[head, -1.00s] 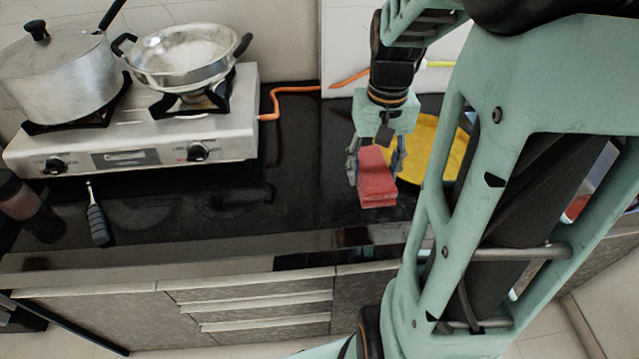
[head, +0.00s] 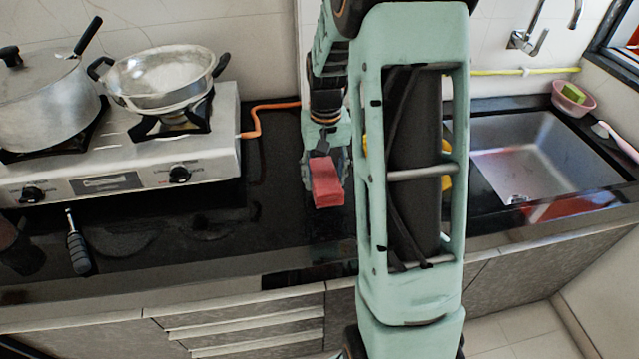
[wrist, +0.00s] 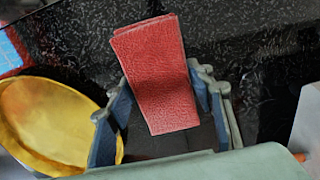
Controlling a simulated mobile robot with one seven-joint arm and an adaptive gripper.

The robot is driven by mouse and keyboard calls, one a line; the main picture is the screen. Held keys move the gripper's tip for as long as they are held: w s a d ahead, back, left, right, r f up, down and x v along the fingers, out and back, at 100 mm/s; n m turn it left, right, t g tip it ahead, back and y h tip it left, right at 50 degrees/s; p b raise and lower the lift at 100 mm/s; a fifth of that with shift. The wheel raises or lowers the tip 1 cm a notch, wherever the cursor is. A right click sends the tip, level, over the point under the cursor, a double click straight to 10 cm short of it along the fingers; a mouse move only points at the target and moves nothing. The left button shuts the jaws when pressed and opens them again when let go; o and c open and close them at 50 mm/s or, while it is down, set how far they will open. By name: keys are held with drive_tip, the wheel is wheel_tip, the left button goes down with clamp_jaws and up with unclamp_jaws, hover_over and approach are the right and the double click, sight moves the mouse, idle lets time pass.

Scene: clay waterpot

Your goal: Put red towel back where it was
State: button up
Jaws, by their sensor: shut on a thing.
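The red towel (head: 327,183) is a small folded block above the black counter. My gripper (head: 324,172) is shut on it, with a finger on each side. In the wrist view the towel (wrist: 157,80) sticks out from between the fingers (wrist: 165,125) over the dark speckled counter. Whether it touches the counter I cannot tell.
A gas stove (head: 130,160) with a lidded pot (head: 40,110) and a two-handled pan (head: 165,75) stands left. A gold round plate (wrist: 45,120) lies beside my gripper. The sink (head: 535,160) is right, with a pink bowl (head: 573,103) behind it. Counter (head: 215,215) front is fairly clear.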

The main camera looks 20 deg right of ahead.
sight(321, 170)
drive_tip(key=shift+w+a+f, duration=0.1)
drive_tip(key=shift+w+f, duration=0.75)
drive_tip(key=shift+f, duration=1.7)
drive_tip(key=shift+f+b, duration=0.25)
drive_tip(key=shift+b, duration=0.05)
drive_tip(key=o, duration=1.1)
drive_tip(key=shift+r, duration=0.15)
wheel_tip(321, 170, up, 12)
drive_tip(key=shift+r+p, duration=0.1)
drive_tip(key=shift+p, duration=0.5)
